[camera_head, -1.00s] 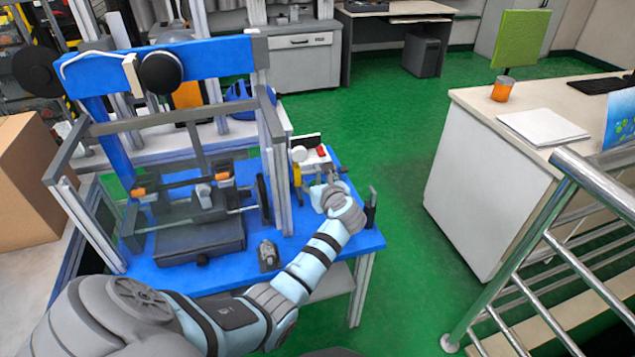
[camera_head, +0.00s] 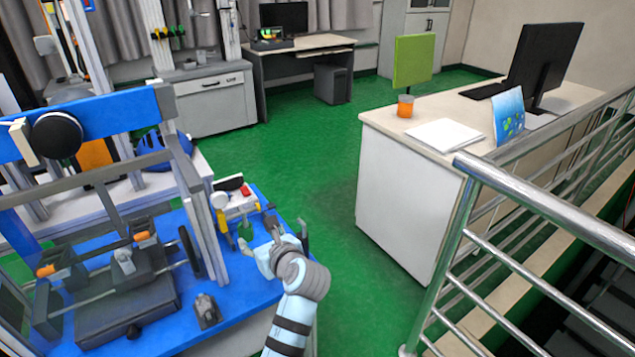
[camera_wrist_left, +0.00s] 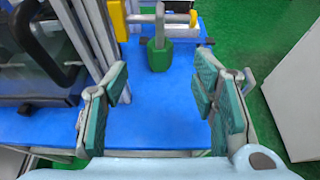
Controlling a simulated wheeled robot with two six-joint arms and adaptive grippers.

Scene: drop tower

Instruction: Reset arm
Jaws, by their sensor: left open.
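My left arm comes up from the bottom edge in the head view. Its gripper (camera_head: 272,237) is over the right end of the blue table (camera_head: 235,285). In the left wrist view my left gripper (camera_wrist_left: 160,85) has its teal-padded fingers spread wide with nothing between them. Beyond the fingers, a green block (camera_wrist_left: 159,55) stands upright on the blue table top (camera_wrist_left: 155,120) beneath a grey bar. The drop tower (camera_head: 130,255) stands left of the gripper with its grey frame and blue crossbeam. My right gripper is not in view.
A small dark grey part (camera_head: 207,311) sits on the table near the tower. A white device (camera_head: 235,203) stands at the table's back right. A white desk (camera_head: 410,190) and metal railing (camera_head: 480,260) are to the right. Green floor (camera_head: 330,175) lies open between table and desk.

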